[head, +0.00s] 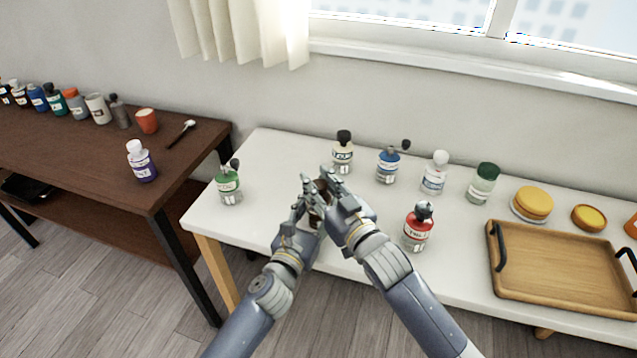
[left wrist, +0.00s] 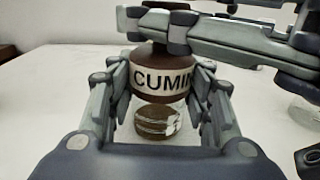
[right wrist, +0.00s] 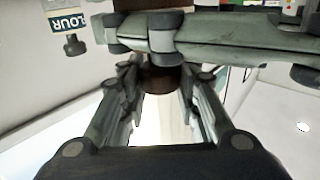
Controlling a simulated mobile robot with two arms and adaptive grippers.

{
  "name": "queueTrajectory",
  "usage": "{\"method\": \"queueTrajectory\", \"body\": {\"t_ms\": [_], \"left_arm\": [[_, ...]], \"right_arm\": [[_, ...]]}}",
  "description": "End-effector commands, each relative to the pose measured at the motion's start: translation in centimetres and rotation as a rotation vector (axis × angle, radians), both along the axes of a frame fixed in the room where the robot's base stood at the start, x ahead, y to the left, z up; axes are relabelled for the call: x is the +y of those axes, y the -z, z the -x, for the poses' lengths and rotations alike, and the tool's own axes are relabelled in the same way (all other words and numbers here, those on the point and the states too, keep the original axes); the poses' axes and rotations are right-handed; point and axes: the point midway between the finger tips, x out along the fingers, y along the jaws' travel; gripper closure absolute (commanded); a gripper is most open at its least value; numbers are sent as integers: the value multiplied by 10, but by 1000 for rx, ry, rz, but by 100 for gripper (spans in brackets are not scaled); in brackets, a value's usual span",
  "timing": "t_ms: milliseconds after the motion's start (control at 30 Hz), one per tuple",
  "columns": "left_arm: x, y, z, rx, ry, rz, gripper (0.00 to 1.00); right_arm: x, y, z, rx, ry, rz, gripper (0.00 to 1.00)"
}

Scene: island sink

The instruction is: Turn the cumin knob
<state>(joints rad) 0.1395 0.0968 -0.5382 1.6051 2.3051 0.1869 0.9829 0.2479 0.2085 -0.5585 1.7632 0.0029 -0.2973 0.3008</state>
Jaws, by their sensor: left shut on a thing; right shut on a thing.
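The cumin jar (left wrist: 160,82) stands upright on the white table, with a dark brown body, a white CUMIN label and a clear lower part. Only slivers of brown show between my grippers in the head view. My left gripper (head: 304,207) is shut on the jar's body, one finger on each side, also in the left wrist view (left wrist: 165,105). My right gripper (head: 327,188) is shut at the jar's top, on the knob. In the right wrist view a dark brown part (right wrist: 160,78) sits between its fingers. The knob itself is mostly hidden.
Other jars stand close by: green (head: 229,187) at left, cream (head: 342,155) and blue (head: 388,166) behind, red (head: 418,232) at right. A wooden tray (head: 510,283) lies further right. A dark brown table (head: 80,145) with several bottles adjoins at left.

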Motion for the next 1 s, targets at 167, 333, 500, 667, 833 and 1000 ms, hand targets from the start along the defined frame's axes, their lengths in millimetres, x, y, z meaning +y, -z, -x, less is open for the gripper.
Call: {"method": "queueTrajectory", "body": {"t_ms": [167,333,500,667,833,1000], "left_arm": [[0,2,0,4,-1,-1,80],[0,2,0,5,-1,-1,80],[0,2,0,5,-1,-1,80],[0,2,0,5,-1,-2,80],[0,3,0,5,-1,-2,80],[0,2,0,5,-1,-2,80]], "right_arm": [[5,-4,2,-4,73,-16,95],[3,-4,2,-3,118,-11,95],[1,-3,2,-1,128,-9,95],[1,-3,1,-1,127,-8,95],[1,-2,1,-1,127,-7,49],[0,-1,1,1,129,-4,49]]}}
